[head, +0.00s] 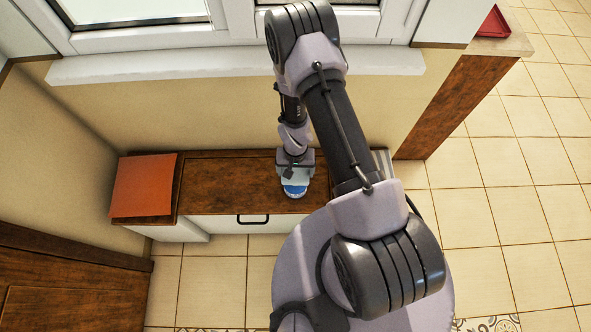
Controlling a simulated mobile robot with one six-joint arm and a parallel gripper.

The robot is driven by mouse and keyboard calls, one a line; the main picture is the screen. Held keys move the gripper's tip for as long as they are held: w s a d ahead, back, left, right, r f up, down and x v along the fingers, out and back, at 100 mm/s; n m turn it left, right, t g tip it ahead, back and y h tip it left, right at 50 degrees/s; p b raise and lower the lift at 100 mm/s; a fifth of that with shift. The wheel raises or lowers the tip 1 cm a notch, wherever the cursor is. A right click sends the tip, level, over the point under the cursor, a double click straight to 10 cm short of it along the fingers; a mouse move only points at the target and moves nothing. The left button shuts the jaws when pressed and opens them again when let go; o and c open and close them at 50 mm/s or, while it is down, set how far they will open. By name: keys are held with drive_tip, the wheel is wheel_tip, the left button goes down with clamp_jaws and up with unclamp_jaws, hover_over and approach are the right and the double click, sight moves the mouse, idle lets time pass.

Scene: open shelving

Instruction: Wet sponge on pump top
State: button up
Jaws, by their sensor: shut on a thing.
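My gripper (294,180) points down over the front part of the low cabinet's wooden top. A small blue-and-white thing (295,191) shows at its fingertips, and the gripper is shut on it. It is too small and too covered to tell for sure whether it is the sponge. I cannot tell whether it touches the wooden top. I see no pump that I can make out; the gripper and arm hide part of the top.
The low cabinet (225,184) has a white drawer front with a black handle (252,220). An orange-red panel (143,186) covers its left end. A window sill (235,65) runs above behind. A red tray (493,22) sits on a counter at the upper right. The wooden top left of my gripper is clear.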

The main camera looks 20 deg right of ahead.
sight(296, 173)
idle(0.3)
wheel_tip(296, 173, up, 7)
drive_tip(key=p, duration=0.5)
drive_tip(key=shift+r, duration=0.15)
idle(0.3)
